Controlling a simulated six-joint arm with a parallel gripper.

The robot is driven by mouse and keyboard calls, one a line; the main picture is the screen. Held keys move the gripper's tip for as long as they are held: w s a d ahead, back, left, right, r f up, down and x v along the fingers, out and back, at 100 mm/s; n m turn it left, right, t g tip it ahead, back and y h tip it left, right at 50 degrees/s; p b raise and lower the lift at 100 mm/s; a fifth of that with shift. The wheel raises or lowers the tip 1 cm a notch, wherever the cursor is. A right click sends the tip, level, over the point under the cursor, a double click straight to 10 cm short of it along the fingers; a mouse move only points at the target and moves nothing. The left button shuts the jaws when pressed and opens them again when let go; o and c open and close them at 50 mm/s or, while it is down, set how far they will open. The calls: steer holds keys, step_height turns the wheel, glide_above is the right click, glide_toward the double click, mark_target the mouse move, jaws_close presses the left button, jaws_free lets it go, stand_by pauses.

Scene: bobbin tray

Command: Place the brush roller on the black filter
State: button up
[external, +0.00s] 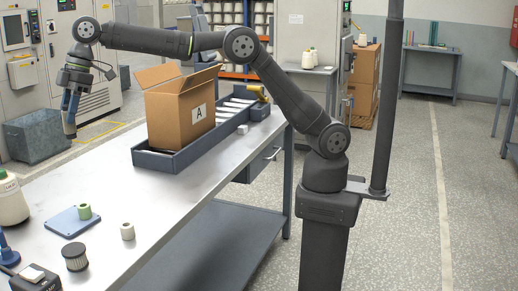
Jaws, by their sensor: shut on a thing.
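My gripper (70,112) is at the upper left, pointing down, high above the far left side of the bench. It is shut on a slim, grey-brown upright piece, which appears to be the brush roller (70,127); the fingers hide part of it and its detail is too small to read. The black filter (75,257) is a short dark ribbed cylinder with a lighter top, standing upright on the bench at the lower left. The brush roller is well apart from it, and the filter's top is clear.
An open carton (180,115) sits in a long dark tray (157,159) at the back.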

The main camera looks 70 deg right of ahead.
steer(key=s+a+n, duration=0.1)
steer(key=s+a, duration=0.3)
steer(key=s, duration=0.1)
glide_above(74, 249)
step_height(74, 249, down, 18)
steer(key=shift+g, duration=0.3)
steer(key=shift+f, duration=2)
steer(key=shift+f, duration=0.15)
steer(key=o, duration=1)
